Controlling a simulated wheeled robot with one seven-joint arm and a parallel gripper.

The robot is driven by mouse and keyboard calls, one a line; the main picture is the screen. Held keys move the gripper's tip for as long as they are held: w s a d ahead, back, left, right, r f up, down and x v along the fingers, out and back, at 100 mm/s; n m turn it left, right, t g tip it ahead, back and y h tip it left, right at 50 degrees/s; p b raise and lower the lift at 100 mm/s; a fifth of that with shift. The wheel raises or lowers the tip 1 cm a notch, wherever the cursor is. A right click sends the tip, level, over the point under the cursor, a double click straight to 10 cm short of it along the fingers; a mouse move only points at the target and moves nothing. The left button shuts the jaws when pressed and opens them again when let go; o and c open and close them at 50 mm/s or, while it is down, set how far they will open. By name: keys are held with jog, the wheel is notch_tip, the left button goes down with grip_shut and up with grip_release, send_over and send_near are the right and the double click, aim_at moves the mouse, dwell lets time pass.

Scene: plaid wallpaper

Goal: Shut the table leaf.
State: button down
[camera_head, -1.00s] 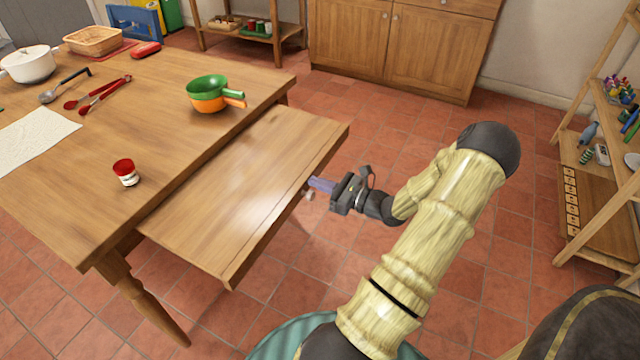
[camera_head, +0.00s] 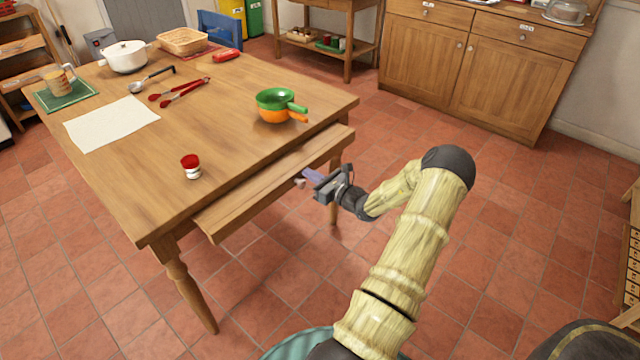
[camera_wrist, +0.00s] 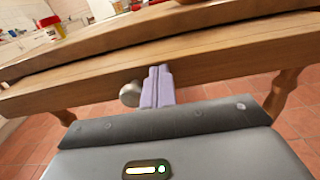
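The table leaf (camera_head: 268,186) is a wooden board that sticks out a short way from under the near right edge of the wooden table (camera_head: 140,190). In the wrist view its front edge (camera_wrist: 215,65) runs across the picture, with a round metal knob (camera_wrist: 130,94) on it. My gripper (camera_head: 307,177) is at the leaf's front edge beside the knob. Its purple fingers (camera_wrist: 158,86) look close together, just right of the knob, and appear to touch the front edge. I see nothing held between them.
On the table are stacked green and orange pans (camera_head: 277,105), a red-lidded jar (camera_head: 191,166), red tongs (camera_head: 182,92), a ladle (camera_head: 150,80), a white pot (camera_head: 126,57) and a basket (camera_head: 184,41). A cabinet (camera_head: 470,70) stands behind. The tiled floor on the right is clear.

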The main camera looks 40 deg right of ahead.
aim_at(290, 159)
jog(key=w, duration=0.6)
jog(key=w+a, duration=0.1)
jog(key=w, duration=0.2)
jog(key=shift+w+r, duration=0.25)
jog(key=shift+w, duration=0.05)
jog(key=shift+w+a+r, duration=0.1)
jog(key=shift+r, duration=0.05)
jog(key=shift+s+p, duration=0.4)
jog(key=s+d+p, duration=0.1)
jog(key=s+p, duration=0.1)
jog(key=s, duration=1.1)
jog(key=shift+s+d+f, duration=0.35)
jog(key=shift+f, duration=0.05)
jog(key=shift+w, duration=0.1)
